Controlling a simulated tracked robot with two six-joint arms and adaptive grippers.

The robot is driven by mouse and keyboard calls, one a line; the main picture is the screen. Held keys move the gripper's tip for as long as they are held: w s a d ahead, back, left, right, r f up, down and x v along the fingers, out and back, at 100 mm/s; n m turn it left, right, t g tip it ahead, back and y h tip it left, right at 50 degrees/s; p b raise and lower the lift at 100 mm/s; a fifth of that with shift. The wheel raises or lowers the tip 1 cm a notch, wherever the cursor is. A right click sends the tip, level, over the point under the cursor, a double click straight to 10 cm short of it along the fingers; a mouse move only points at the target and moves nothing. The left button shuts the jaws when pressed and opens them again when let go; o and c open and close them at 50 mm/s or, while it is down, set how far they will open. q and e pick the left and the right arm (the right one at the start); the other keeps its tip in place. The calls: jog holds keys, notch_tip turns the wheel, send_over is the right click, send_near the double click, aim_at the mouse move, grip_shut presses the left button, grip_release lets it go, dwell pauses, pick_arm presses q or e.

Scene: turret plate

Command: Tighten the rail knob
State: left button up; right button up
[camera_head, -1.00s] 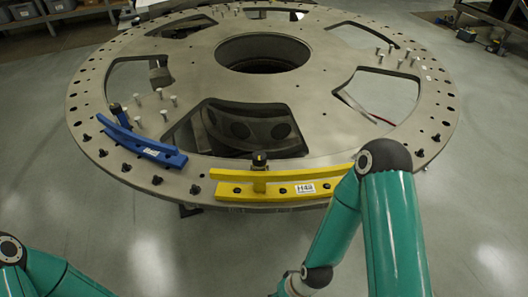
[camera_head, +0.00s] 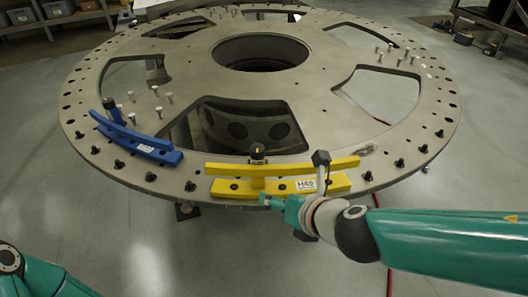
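The yellow rail (camera_head: 232,187) lies along the near edge of the round turret plate (camera_head: 205,64), with a white label marked H4 or similar. A black knob (camera_head: 257,150) with a yellow mark stands behind its middle. A dark angular head on a stem (camera_head: 320,158) rises near the rail's right end; I cannot tell whether it is a knob or part of my gripper. My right arm comes in from the right. Its small teal end (camera_head: 272,202) is just in front of the rail; its fingers cannot be made out. Only my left arm shows, at bottom left; its gripper is out of view.
A blue rail (camera_head: 140,143) sits on the plate's left side with a dark post behind it. Several bolts stand on the plate and dark fasteners line its rim. The plate has large cutouts. A red cable (camera_head: 377,200) hangs below right. Shelves with bins (camera_head: 55,10) stand behind.

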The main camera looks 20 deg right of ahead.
notch_tip(320, 180, up, 7)
jog(key=d+n+t, duration=0.2)
jog(key=n+t, duration=0.1)
jog(key=n, duration=0.1)
jog(key=b, duration=0.4)
send_near(259, 149)
jog(key=w+f, duration=0.1)
jog(key=shift+n+h, duration=0.3)
jog(key=x, duration=0.9)
jog(key=shift+w+a+r, duration=0.2)
jog(key=shift+w+a, duration=0.1)
jog(key=shift+a, duration=0.05)
